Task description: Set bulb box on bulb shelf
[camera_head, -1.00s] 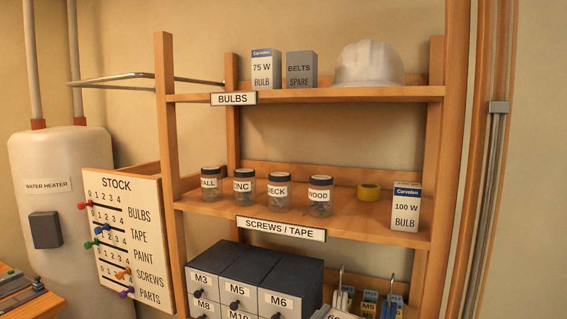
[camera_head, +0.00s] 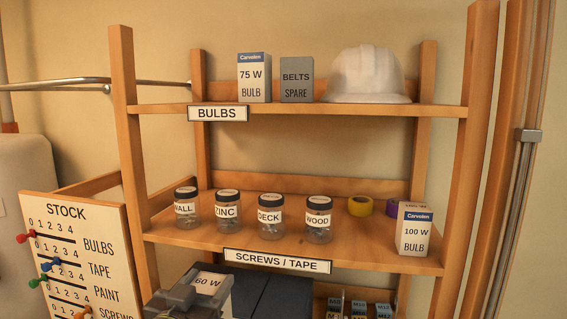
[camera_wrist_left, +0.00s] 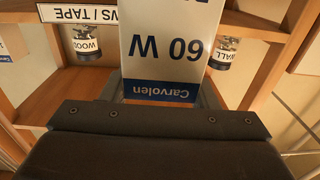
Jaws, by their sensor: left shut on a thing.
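The 60 W bulb box (camera_head: 208,283) is at the bottom of the head view, in front of the dark drawers and below the middle shelf. It shows large and upside down in the left wrist view (camera_wrist_left: 170,45), white with a blue Carvolen band. My left gripper (camera_head: 188,292) is shut on it. The bulb shelf (camera_head: 285,110) is the top board, marked by the BULBS label (camera_head: 218,113). A 75 W bulb box (camera_head: 254,78), a grey BELTS SPARE box (camera_head: 297,80) and a white hard hat (camera_head: 367,75) stand on it. My right gripper is not in view.
The middle shelf (camera_head: 300,238), labelled SCREWS / TAPE, holds several jars, yellow tape (camera_head: 360,206), purple tape (camera_head: 398,190) and a 100 W bulb box (camera_head: 415,230). Wooden posts flank the shelves. The top board is bare left of the 75 W box.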

